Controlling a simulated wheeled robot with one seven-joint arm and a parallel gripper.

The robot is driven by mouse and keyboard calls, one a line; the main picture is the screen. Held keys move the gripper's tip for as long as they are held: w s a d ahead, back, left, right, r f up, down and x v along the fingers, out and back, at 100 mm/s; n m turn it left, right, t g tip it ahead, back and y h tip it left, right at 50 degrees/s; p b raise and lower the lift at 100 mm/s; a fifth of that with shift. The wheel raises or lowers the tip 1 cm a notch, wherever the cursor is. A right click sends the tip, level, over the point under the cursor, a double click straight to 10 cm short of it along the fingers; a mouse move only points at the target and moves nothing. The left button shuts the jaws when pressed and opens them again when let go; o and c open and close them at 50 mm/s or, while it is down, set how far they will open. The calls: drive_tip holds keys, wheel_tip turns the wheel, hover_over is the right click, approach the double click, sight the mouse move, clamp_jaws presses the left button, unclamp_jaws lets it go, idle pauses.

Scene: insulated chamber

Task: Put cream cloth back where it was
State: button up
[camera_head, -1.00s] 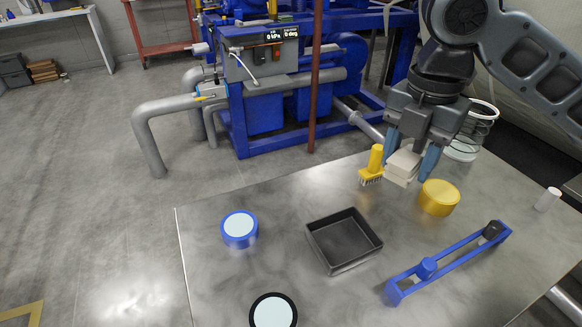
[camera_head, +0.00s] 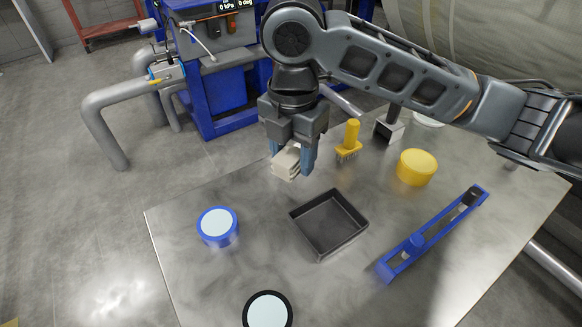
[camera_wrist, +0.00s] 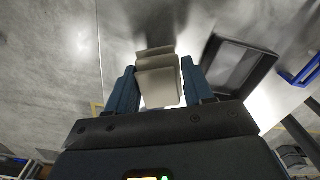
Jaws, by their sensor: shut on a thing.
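My gripper (camera_head: 292,165) is shut on the cream cloth (camera_head: 285,163), a small folded stack of pale layers. It holds the cloth above the far edge of the table, up and left of the black tray. In the wrist view the cloth (camera_wrist: 158,80) sits between the two blue fingers of my gripper (camera_wrist: 161,88). The cloth's underside and the exact height above the table cannot be told.
A black open tray (camera_head: 362,238) lies mid-table. A blue-rimmed round (camera_head: 218,240), a black-rimmed disc (camera_head: 268,310), a yellow brush (camera_head: 351,137), a yellow round tub (camera_head: 416,167) and a blue bar frame (camera_head: 428,240) stand around it.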

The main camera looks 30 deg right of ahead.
sight(291, 172)
drive_tip(key=shift+a+f, duration=0.2)
drive_tip(key=shift+f, duration=1.9)
drive_tip(key=shift+f, duration=0.15)
drive_tip(key=o, duration=1)
wheel_tip(291, 172, up, 12)
drive_tip(key=shift+r+p, duration=0.2)
drive_tip(key=shift+p, duration=0.25)
